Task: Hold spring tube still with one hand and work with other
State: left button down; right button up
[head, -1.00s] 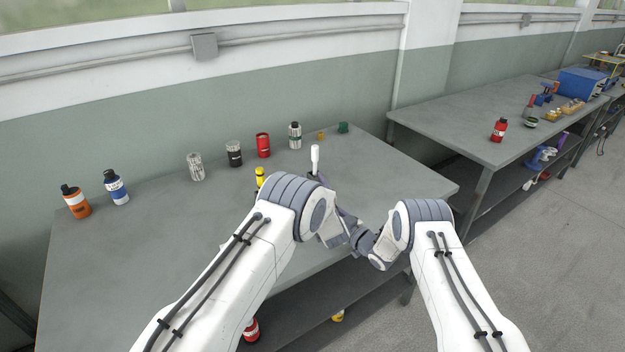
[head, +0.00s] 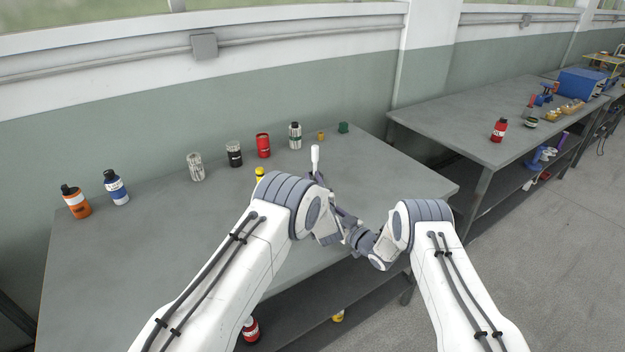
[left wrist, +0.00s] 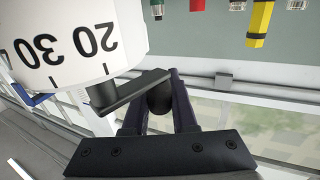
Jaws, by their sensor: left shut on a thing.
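In the left wrist view a white drum (left wrist: 68,38) with black numbers 20 and 30 fills the upper left. A black crank arm (left wrist: 130,92) runs from it to a dark rounded knob (left wrist: 160,98). My left gripper (left wrist: 163,84) is shut on this knob, a finger on each side. In the head view my left forearm and wrist hide most of the work spot. A white upright piece (head: 315,157) stands out behind my left wrist. My right gripper (head: 358,236) reaches in from the right, low beside my left wrist. Its fingers and what they touch are unclear. I cannot make out the spring tube for certain.
Several bottles and cans stand along the back of the grey table (head: 110,260), among them an orange bottle (head: 75,203) and a red can (head: 263,146). A yellow item (head: 260,174) is close behind my left arm. The table's right part is clear. A second bench (head: 440,120) stands right.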

pick_arm(q)
jog(key=w+d+m+g+h, duration=0.1)
jog(key=d+m+g+h, duration=0.3)
jog(key=m+h, duration=0.6)
jog(key=shift+w+d+m+h, duration=0.3)
jog(key=shift+d+h, duration=0.65)
jog(key=shift+h, duration=2.05)
jog(key=shift+s, duration=0.1)
jog(key=c, duration=0.7)
grip_release()
jog(key=shift+d, duration=0.1)
jog(key=shift+s, duration=0.15)
